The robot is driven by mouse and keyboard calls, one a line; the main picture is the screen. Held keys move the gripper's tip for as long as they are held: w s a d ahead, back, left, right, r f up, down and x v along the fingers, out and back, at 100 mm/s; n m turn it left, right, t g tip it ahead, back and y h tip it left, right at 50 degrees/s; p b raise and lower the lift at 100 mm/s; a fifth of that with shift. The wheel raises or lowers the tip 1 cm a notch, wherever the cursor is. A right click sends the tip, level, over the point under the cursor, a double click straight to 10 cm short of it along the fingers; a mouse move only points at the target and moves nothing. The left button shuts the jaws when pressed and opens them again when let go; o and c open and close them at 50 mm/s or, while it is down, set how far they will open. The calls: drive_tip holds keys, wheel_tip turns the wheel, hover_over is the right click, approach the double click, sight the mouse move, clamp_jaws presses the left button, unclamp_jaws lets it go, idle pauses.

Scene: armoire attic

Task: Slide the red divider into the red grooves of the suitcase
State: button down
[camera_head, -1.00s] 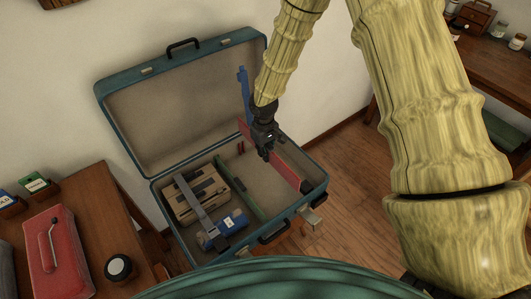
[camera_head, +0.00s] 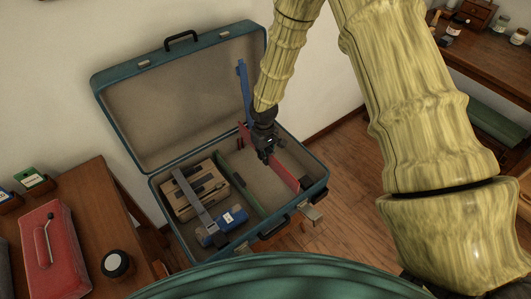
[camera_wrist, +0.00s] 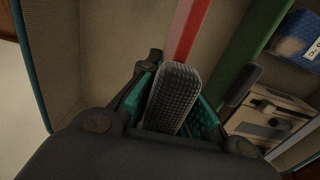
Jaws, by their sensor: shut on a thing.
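The open teal suitcase (camera_head: 160,183) has a beige interior and its lid leans back by the wall. My gripper (camera_head: 266,155) is over the right part of its base, shut on the red divider (camera_head: 285,170). The divider runs from the back wall toward the front right, and its middle is hidden by the gripper. In the wrist view, a red strip (camera_wrist: 190,28) of it extends beyond my fingers (camera_wrist: 175,100). The far end overlaps the red grooves (camera_head: 243,138) at the back wall; I cannot tell whether it is seated in them.
A green divider (camera_head: 239,183) stands left of the red one. A tan case (camera_head: 180,207) and a blue item (camera_head: 222,228) fill the left compartment. A blue strip (camera_head: 243,85) rises near the lid's right edge. A wooden table (camera_head: 85,210) is at left.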

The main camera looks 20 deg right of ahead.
sight(265, 175)
drive_tip(key=shift+f, duration=0.65)
drive_tip(key=shift+p, duration=0.45)
idle(1.6)
drive_tip(key=shift+f+b, duration=1.85)
drive_tip(key=shift+f, duration=2.2)
idle(0.6)
drive_tip(key=c, duration=1.5)
unclamp_jaws()
